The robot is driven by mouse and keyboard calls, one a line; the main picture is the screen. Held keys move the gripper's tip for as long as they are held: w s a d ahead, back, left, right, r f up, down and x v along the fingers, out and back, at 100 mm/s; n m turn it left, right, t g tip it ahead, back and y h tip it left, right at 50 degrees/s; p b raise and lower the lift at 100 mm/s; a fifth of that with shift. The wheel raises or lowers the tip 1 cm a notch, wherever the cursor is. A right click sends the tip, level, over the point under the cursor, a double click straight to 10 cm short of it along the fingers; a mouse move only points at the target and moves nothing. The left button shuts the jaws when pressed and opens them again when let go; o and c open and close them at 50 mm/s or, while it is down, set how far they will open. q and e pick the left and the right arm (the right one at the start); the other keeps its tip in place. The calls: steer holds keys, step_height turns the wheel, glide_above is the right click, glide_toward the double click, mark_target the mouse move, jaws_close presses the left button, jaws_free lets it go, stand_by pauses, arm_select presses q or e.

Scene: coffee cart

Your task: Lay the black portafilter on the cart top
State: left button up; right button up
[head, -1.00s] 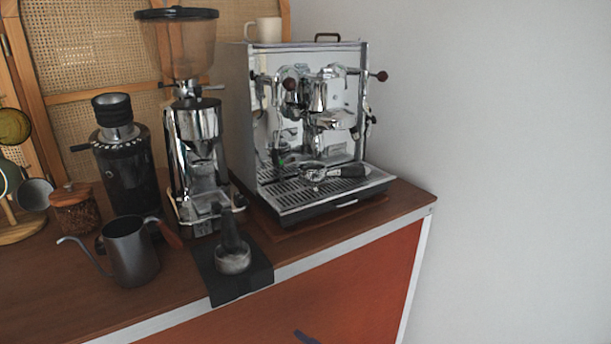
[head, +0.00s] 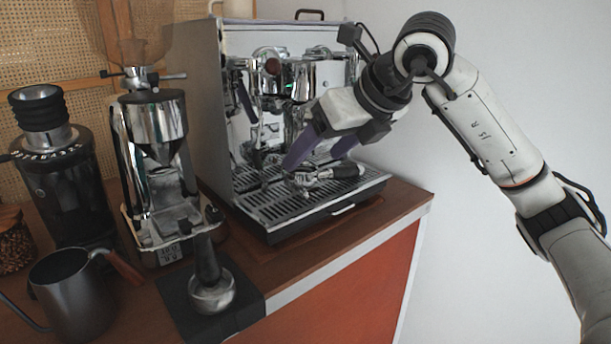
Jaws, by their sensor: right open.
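The black portafilter (head: 345,172) lies on the drip tray of the espresso machine, its chrome basket end to the left and its black handle to the right. My right gripper (head: 316,158) reaches in from the right, with its dark fingers pointing down and left. It is open and empty, above and in front of the portafilter in the picture; whether it touches it I cannot tell. The wooden cart top (head: 305,262) shows bare in front of the machine. My left gripper is not in view.
The espresso machine (head: 195,95) stands at the back right. A chrome grinder (head: 150,125), a black grinder (head: 60,185) and a grey kettle (head: 70,295) stand to the left. A tamper (head: 212,292) stands on a black mat (head: 250,312) at the front edge.

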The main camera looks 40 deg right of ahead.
mark_target(301, 166)
steer(key=shift+m+h, duration=0.3)
steer(key=shift+h, duration=0.1)
steer(key=shift+w+d+r+x, duration=0.15)
steer(key=shift+x, duration=1.45)
steer(key=shift+w+d+r+x, duration=0.15)
steer(key=shift+d+x, duration=0.05)
steer(key=shift+x, duration=1.4)
steer(key=shift+w+d+r+x, duration=0.15)
steer(key=shift+x, duration=1.4)
steer(key=shift+c, duration=0.4)
steer(key=c, duration=1.1)
steer(key=shift+r, duration=0.1)
steer(key=c, duration=0.5)
